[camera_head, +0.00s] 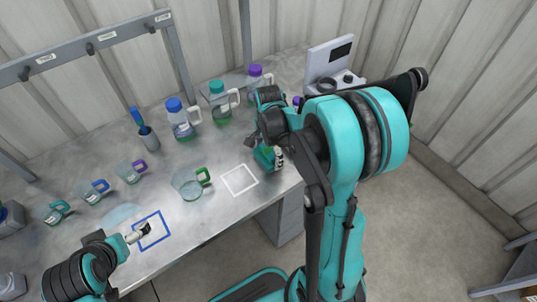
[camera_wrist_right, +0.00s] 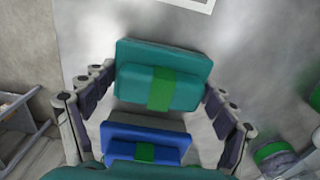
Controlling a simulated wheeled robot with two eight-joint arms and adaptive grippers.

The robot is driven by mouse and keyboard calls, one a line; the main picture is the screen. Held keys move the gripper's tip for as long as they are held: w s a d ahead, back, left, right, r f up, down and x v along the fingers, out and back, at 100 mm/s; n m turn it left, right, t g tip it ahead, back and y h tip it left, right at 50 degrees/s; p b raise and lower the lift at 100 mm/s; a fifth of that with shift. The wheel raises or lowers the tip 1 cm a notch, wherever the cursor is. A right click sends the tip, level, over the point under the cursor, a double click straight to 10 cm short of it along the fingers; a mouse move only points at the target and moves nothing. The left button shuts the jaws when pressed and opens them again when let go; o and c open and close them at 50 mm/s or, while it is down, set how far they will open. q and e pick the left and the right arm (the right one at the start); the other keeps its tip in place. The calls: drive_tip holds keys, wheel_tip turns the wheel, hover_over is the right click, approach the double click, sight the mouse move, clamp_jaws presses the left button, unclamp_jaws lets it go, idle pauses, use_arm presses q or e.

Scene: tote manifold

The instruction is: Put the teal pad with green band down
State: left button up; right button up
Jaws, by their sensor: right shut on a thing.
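The teal pad with green band (camera_wrist_right: 160,80) is between the fingers of my right gripper (camera_wrist_right: 158,88) in the right wrist view, and the gripper is shut on it. In the head view the teal pad (camera_head: 265,157) shows small and partly hidden beside my right gripper (camera_head: 270,152), over the table's right part. A blue pad with a green band (camera_wrist_right: 145,142) shows below the teal pad in the wrist view; I cannot tell whether they touch. My left gripper (camera_head: 138,233) is by the blue square outline; its jaws are too small to read.
A white square outline (camera_head: 240,180) is on the table (camera_head: 215,225) left of my right gripper. A green-handled beaker (camera_head: 190,186) stands beside it. Capped bottles (camera_head: 182,125) stand at the back, more beakers (camera_head: 130,172) at left, and a white instrument (camera_head: 328,65) at back right.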

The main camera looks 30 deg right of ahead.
drive_tip(key=shift+f, duration=0.25)
drive_tip(key=o, duration=1)
drive_tip(key=shift+r, duration=0.1)
